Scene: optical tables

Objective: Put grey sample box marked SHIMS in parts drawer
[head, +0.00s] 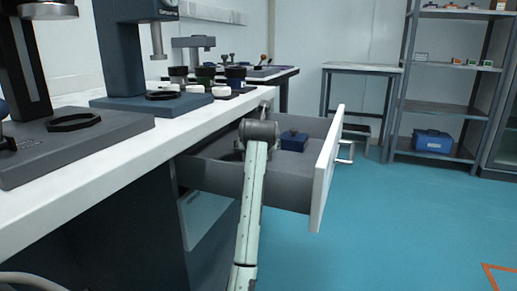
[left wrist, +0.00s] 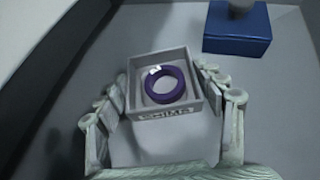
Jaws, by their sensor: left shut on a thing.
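The grey sample box (left wrist: 178,126) is an open tray with a label on its near wall that reads like SHIMS and a purple ring (left wrist: 163,84) inside. My left gripper (left wrist: 161,76) is shut on the box, one finger on each side. The parts drawer (head: 325,172) is pulled out from under the white bench in the head view. My left arm reaches into it, and the box is hidden there behind my wrist. In the left wrist view the box is over the drawer's grey floor (left wrist: 275,110); I cannot tell if it touches. My right gripper is out of view.
A blue box (head: 294,141) sits in the drawer; it also shows in the left wrist view (left wrist: 236,32), right of the grey box and farther off. The white bench top (head: 150,135) bears instruments. A shelf rack (head: 440,108) stands at the back right. The blue floor is clear.

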